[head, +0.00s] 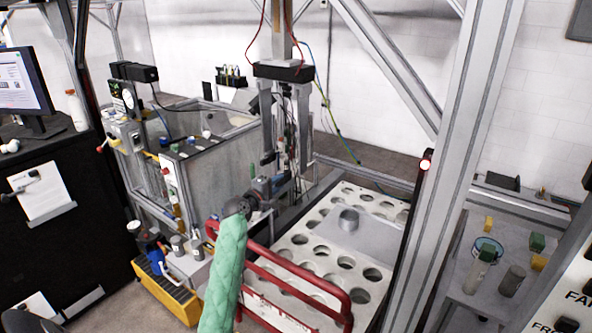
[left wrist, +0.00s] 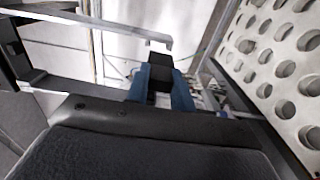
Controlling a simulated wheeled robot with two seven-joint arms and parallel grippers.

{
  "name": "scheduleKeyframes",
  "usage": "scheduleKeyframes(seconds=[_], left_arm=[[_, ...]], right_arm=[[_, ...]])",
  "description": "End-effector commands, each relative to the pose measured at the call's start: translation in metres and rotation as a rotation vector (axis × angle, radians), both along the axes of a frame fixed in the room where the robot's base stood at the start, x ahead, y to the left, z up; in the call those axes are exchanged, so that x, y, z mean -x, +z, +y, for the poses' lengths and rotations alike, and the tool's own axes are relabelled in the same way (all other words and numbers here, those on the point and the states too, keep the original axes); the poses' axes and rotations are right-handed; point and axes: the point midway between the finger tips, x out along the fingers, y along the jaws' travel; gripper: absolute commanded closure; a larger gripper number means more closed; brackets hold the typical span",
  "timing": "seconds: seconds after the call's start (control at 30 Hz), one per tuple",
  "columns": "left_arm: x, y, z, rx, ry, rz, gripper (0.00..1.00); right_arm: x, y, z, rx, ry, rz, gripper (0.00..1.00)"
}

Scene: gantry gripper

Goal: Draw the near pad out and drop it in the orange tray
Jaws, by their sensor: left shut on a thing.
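The gantry gripper (head: 283,72) hangs in the middle of the head view, with two grey jaws pointing down. My left gripper (head: 276,184), on the arm with the green sleeve, is at the lower end of these jaws. In the left wrist view, the blue fingers of my left gripper (left wrist: 160,88) are shut on a dark block, the near pad (left wrist: 160,68). A grey metal bracket lies just beyond it. I cannot tell whether the pad still touches the jaw. The orange tray (head: 174,306) is on the floor at lower left, with blue and white items at it. My right gripper is out of view.
A red tubular rail (head: 290,262) stands beside my left arm. A thick frame post (head: 455,150) rises at right. Cables hang around the gantry gripper.

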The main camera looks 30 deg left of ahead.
Motion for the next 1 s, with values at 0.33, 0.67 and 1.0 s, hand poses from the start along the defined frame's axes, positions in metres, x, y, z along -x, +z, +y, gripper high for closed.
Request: scheduleKeyframes(seconds=[0.33,0.67,1.0], left_arm=[[0.029,0.001,0.002,-0.001,0.0,0.0,0.97],[0.055,0.0,0.005,-0.001,0.001,0.001,0.97],[0.069,0.0,0.005,0.0,0.0,0.0,0.97]], right_arm=[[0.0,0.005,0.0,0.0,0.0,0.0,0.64],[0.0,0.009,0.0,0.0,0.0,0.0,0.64],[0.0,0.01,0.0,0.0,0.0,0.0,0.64]])
